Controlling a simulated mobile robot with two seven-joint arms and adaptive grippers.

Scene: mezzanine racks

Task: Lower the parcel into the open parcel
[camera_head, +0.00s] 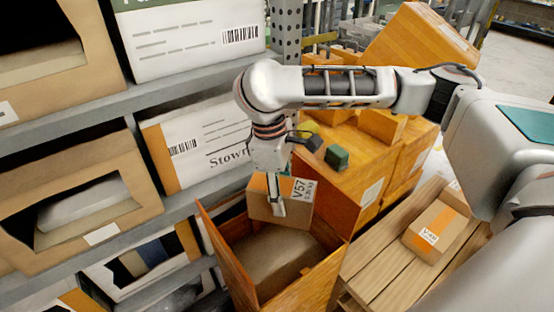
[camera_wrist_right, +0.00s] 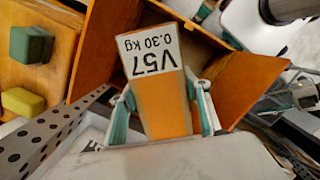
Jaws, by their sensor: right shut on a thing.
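The parcel (camera_head: 297,208) is a small brown cardboard box with an orange strip and a white label reading V57, 0.30 kg. My right gripper (camera_head: 277,207) is shut on it and holds it over the back part of the open parcel's mouth. In the right wrist view the parcel (camera_wrist_right: 160,90) sits between the two fingers of the gripper (camera_wrist_right: 162,112). The open parcel (camera_head: 316,276) is an orange-brown box with raised flaps, and brown content or its floor shows inside. Its flaps also show in the right wrist view (camera_wrist_right: 248,80). My left gripper is not in view.
A shelf rack with boxes (camera_head: 75,185) stands at the left, its grey upright (camera_head: 287,35) behind. Orange boxes (camera_head: 345,165) with a dark green block (camera_head: 336,157) on top stand behind the open parcel. Another parcel (camera_head: 436,232) lies on a wooden pallet (camera_head: 385,262) at right.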

